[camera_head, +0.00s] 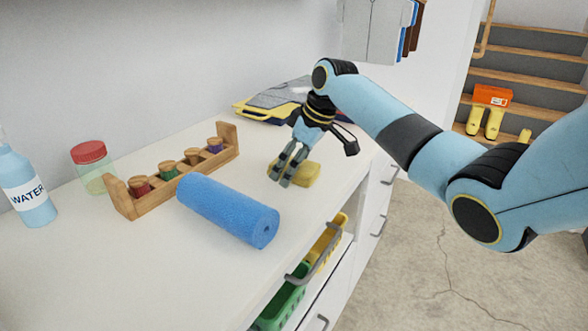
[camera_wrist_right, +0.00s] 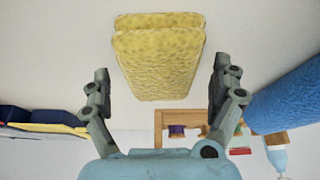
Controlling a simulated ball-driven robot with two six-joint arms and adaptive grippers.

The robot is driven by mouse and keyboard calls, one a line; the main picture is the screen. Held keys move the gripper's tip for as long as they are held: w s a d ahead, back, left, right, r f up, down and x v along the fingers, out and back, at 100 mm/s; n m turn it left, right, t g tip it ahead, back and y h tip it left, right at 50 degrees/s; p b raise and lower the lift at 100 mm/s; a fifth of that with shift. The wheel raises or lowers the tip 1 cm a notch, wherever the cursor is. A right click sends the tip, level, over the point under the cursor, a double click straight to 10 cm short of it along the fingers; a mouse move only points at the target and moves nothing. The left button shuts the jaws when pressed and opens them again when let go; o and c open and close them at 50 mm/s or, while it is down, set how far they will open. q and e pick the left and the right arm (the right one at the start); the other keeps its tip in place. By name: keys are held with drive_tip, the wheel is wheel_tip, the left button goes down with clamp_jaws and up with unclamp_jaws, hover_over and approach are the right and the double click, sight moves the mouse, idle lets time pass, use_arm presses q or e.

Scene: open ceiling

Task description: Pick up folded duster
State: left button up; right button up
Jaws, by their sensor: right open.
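The folded duster (camera_head: 306,175) is a small yellow textured pad lying on the white counter. My right gripper (camera_head: 285,182) is above and in front of it in the head view, pointing down, and its fingers hide part of the duster. In the right wrist view the duster (camera_wrist_right: 158,60) fills the upper middle, showing a folded edge. There the fingers of my right gripper (camera_wrist_right: 160,82) are spread wide, one on each side of the duster, with clear gaps and nothing held. My left gripper is not in view.
A blue roll (camera_head: 228,210) lies close by on the counter (camera_head: 110,270). A wooden rack (camera_head: 170,175) with small jars, a red-lidded jar (camera_head: 92,165) and a water bottle (camera_head: 27,188) stand left. A yellow-and-grey case (camera_head: 275,102) lies behind. The counter's front edge is near.

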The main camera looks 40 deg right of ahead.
drive_tip(key=shift+f, duration=0.25)
idle(0.3)
drive_tip(key=shift+s, duration=0.15)
drive_tip(key=c, duration=1.2)
